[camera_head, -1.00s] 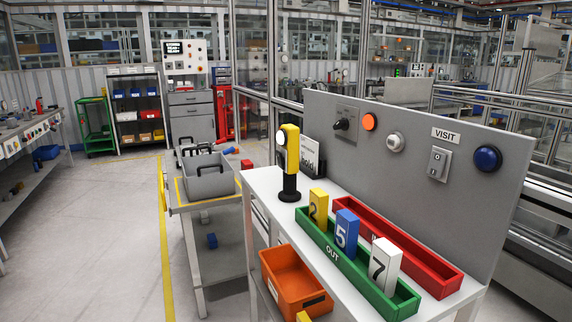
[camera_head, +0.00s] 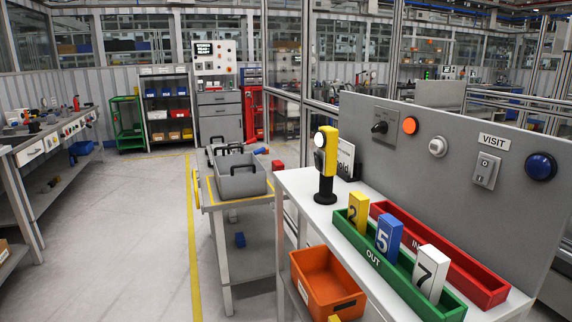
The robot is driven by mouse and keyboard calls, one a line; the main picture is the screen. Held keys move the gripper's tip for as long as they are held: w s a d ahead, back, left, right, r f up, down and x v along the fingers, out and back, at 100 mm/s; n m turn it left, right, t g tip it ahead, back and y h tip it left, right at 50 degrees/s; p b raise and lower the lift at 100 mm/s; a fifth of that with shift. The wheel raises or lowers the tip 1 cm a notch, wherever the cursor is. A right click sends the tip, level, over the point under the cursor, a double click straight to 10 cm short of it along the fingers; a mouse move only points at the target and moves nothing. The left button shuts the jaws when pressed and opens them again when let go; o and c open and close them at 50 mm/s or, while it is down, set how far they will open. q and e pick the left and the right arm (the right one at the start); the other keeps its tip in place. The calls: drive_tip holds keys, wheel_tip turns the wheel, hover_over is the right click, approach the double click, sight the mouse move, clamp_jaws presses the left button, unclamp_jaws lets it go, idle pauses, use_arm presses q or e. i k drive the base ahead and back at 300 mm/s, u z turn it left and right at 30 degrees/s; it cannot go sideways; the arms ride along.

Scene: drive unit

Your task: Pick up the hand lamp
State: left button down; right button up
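The hand lamp (camera_head: 327,164) is most likely the yellow and black upright thing with a round white lens on its left side. It stands on a black round foot at the far left end of the white bench top (camera_head: 297,185). It is upright, with nothing touching its sides. Neither of my grippers shows in the head view.
A green OUT tray (camera_head: 372,259) holds blocks marked 2, 5 and 7; a red tray (camera_head: 440,252) lies behind it. A grey panel (camera_head: 455,130) with knobs and buttons backs the bench. An orange bin (camera_head: 325,285) sits below. The floor (camera_head: 125,235) at left is clear.

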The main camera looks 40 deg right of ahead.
sight(327, 138)
drive_tip(key=i, duration=2.9)
drive_tip(key=z, duration=3.4)
